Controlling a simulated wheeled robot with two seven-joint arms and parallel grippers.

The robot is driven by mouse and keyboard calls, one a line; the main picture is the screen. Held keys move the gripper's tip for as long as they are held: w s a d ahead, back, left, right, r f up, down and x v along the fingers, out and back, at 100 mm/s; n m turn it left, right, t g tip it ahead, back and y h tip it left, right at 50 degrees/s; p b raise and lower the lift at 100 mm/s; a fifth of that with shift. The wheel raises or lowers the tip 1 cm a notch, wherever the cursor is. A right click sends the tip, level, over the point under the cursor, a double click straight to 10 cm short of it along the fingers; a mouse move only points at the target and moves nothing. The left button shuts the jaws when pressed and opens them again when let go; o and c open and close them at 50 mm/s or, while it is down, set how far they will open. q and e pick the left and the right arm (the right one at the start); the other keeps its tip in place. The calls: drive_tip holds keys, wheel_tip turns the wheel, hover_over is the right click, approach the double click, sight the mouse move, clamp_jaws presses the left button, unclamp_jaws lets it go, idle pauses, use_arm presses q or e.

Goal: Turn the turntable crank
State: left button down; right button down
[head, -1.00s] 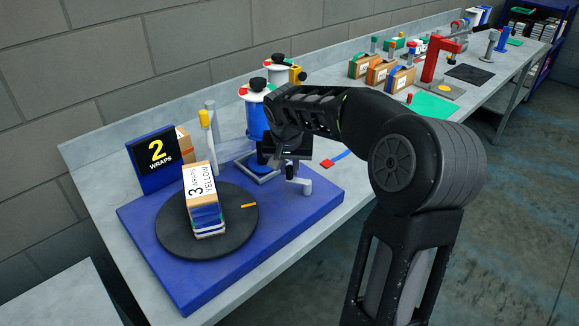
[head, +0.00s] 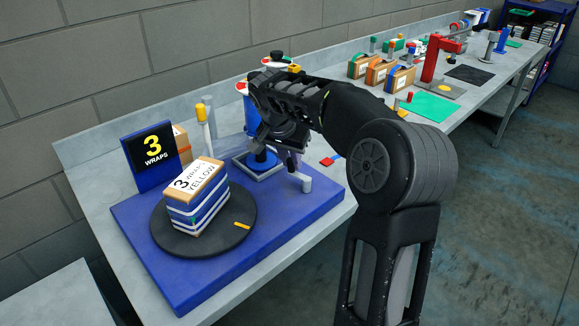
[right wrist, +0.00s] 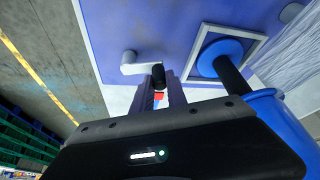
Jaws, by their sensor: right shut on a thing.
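The turntable (head: 242,205) is a dark disc on a blue base (head: 290,222). A box (head: 200,190) labelled "3 WRAPS YELLOW", with blue and white bands round it, stands on the disc. The crank (head: 305,183) is a grey arm at the right of the base; it also shows in the right wrist view (right wrist: 135,66) with a black handle (right wrist: 158,75). My right gripper (head: 287,160) is shut on the crank handle; its fingers also show in the right wrist view (right wrist: 160,88). My left gripper is not in view.
A sign (head: 153,149) reads "3 WRAPS". A yellow-topped post (head: 202,114) and a blue film roll stand (head: 262,165) are close behind the disc. Several cartons (head: 367,66) and a red press (head: 432,58) stand farther along the bench.

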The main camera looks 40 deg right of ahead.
drive_tip(key=shift+d+m+g, duration=0.4)
drive_tip(key=shift+d+m, duration=0.05)
drive_tip(key=shift+m, duration=0.55)
drive_tip(key=shift+d+m+g, duration=0.4)
drive_tip(key=shift+m, duration=0.6)
drive_tip(key=c, duration=1.3)
unclamp_jaws()
